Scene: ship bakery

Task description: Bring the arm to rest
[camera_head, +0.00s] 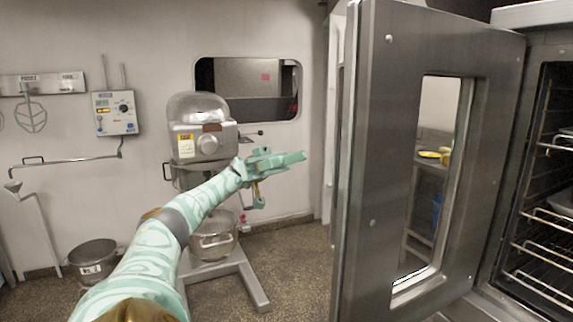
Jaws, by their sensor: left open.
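My left arm reaches in from the lower left, patterned in pale green. My left gripper (283,178) is at the end of it, in the middle of the view, with its fingers apart and nothing between them. It is in front of the floor mixer and to the left of the open oven door (385,150), with a visible gap to the door's edge. My right gripper is not in view.
The oven (548,60) with wire racks stands open at the right. The mixer (205,140) stands behind my arm, with its bowl (212,243) below. A metal pot (93,258) is on the floor at left. The floor between mixer and door is clear.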

